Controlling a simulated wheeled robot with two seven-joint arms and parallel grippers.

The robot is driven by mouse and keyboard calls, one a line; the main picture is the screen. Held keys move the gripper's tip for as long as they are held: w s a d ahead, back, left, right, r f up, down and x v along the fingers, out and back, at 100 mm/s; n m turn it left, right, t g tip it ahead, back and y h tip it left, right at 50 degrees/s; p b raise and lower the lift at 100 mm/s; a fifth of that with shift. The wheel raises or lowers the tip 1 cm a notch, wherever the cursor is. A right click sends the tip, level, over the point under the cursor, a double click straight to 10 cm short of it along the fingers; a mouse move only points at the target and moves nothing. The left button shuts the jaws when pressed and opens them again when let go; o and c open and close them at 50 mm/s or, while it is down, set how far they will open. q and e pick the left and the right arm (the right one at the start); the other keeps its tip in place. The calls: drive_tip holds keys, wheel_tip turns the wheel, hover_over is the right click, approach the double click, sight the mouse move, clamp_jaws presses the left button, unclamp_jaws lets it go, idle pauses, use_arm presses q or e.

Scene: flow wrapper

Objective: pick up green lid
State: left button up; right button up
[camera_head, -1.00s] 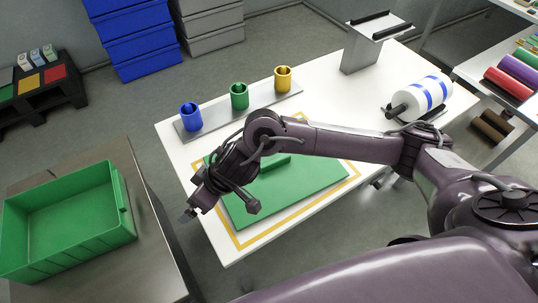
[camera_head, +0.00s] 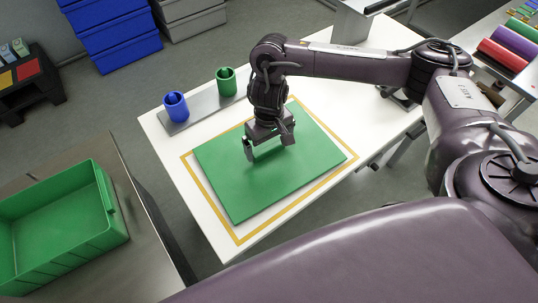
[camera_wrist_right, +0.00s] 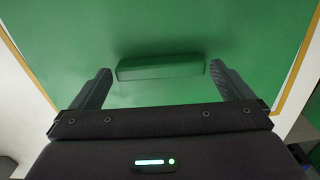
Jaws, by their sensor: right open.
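The green lid (camera_head: 240,185) is a flat green plate lying on the white table inside a yellow outline. Its raised bar handle (camera_wrist_right: 160,67) shows in the right wrist view, ahead of and between the two fingers. My right gripper (camera_head: 268,150) is open and points down above the lid, over the handle. It also shows in the right wrist view (camera_wrist_right: 160,88), with a finger on either side and nothing held. In the head view the gripper mostly hides the handle. My left gripper is not in view.
A blue cup (camera_head: 176,107) and a green cup (camera_head: 226,82) stand on a grey strip (camera_head: 200,113) behind the lid. A green bin (camera_head: 62,225) sits on the left bench. Blue drawers (camera_head: 112,35) stand at the back.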

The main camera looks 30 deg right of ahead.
drive_tip(key=shift+f, duration=0.9)
drive_tip(key=shift+c, duration=0.3)
drive_tip(key=shift+r, duration=0.1)
drive_tip(key=c, duration=0.8)
